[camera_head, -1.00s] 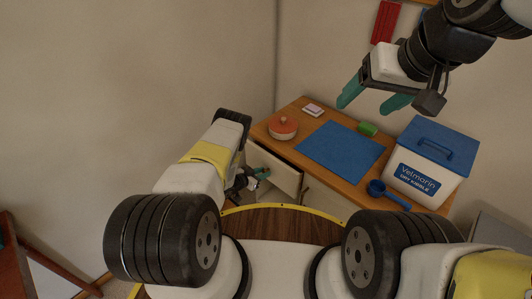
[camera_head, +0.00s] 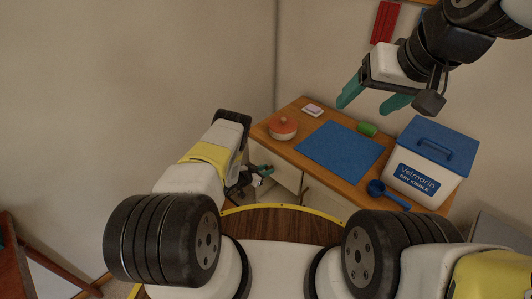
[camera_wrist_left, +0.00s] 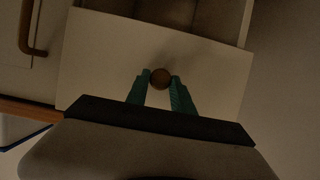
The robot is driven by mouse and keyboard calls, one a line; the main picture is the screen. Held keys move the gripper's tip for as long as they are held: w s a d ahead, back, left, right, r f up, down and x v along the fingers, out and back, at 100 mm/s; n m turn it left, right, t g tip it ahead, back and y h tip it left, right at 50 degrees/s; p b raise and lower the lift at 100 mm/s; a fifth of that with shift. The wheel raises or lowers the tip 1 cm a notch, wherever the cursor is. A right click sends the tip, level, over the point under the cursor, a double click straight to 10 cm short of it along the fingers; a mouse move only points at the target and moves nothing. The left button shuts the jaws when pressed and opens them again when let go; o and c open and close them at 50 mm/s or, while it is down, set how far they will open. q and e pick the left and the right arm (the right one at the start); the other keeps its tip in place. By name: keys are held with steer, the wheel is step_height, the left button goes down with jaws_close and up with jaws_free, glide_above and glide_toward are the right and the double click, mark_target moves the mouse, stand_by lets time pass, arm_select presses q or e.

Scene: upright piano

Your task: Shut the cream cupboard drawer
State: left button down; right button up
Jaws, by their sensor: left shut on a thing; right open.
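The cream drawer front (camera_wrist_left: 105,55) fills the middle of the left wrist view, with a round brown knob (camera_wrist_left: 160,78) on it. Part of the drawer's inside shows beyond its edge at the top, so the drawer stands at least partly open. My left gripper (camera_wrist_left: 160,88) has its teal fingers shut on the knob, one on each side. In the head view my left gripper (camera_head: 263,171) is low beside the cupboard's left front, and the arm partly hides the drawer. My right gripper (camera_head: 366,106) is open and empty, raised above the cupboard top.
A brown handle (camera_wrist_left: 28,35) is on a neighbouring cream panel.

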arm_select(q)
steer(key=shift+w+d, duration=0.55)
steer(key=shift+w, duration=0.2)
steer(key=shift+r, duration=0.1)
steer(key=c, duration=1.1)
jaws_free()
steer(key=shift+w+d, duration=0.1)
steer(key=v, duration=0.7)
steer(key=shift+s+a+r, duration=0.1)
steer(key=shift+s+a, duration=0.15)
steer(key=shift+s, duration=0.05)
